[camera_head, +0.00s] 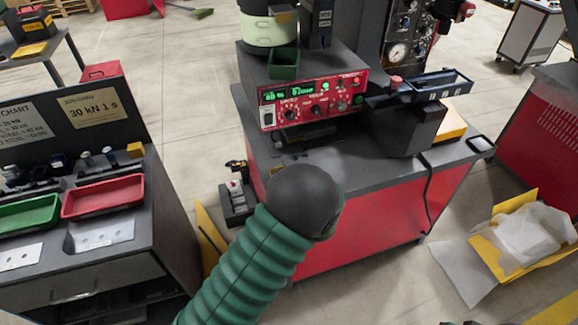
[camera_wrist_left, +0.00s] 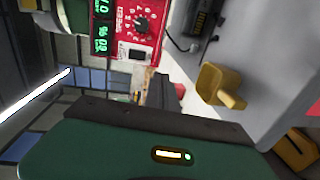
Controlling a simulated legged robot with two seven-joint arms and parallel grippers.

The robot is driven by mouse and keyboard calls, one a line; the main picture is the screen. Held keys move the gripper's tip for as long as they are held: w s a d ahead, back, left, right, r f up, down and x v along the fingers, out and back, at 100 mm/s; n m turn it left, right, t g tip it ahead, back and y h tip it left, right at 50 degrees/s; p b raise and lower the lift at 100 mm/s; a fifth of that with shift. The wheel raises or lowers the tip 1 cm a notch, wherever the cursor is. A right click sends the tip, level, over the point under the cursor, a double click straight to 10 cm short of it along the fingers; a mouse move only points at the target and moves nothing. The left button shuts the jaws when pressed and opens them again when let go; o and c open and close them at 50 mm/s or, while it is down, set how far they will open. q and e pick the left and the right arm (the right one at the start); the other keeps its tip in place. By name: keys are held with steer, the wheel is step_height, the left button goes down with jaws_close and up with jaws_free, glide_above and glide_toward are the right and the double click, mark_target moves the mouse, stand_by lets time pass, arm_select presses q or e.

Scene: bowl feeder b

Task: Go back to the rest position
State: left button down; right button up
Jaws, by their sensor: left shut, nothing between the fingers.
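My left arm (camera_head: 250,262) comes in from the bottom of the head view as a green ribbed sleeve. It ends in a dark rounded end at my left gripper (camera_head: 308,202), which is in front of the red bench. The gripper is shut and empty; its fingertips are hard to make out. In the left wrist view a green housing with a dark edge (camera_wrist_left: 160,118) and a small light fills the bottom. My right gripper is not in view.
The red bench (camera_head: 375,225) bears a feeder with a red control panel (camera_head: 312,100). At left a grey cabinet carries a green tray (camera_head: 28,212) and a red tray (camera_head: 103,197). A yellow box (camera_head: 525,240) lies on the floor at right. Floor shows between them.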

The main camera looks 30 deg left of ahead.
arm_select(q)
steer(key=s+d+m+g+h+p, duration=0.2)
steer(key=s+d+m+h+p, duration=0.15)
steer(key=d+m+h, duration=0.8)
steer(key=s+d+f+m+g, duration=0.1)
steer(key=s+m+g, duration=0.5)
steer(key=s+m, duration=1)
steer(key=s+h, duration=0.1)
steer(key=s, duration=0.3)
steer(key=shift+s+d+f+g+p, duration=0.2)
steer(key=shift+d+g+p, duration=0.1)
steer(key=shift+p, duration=0.1)
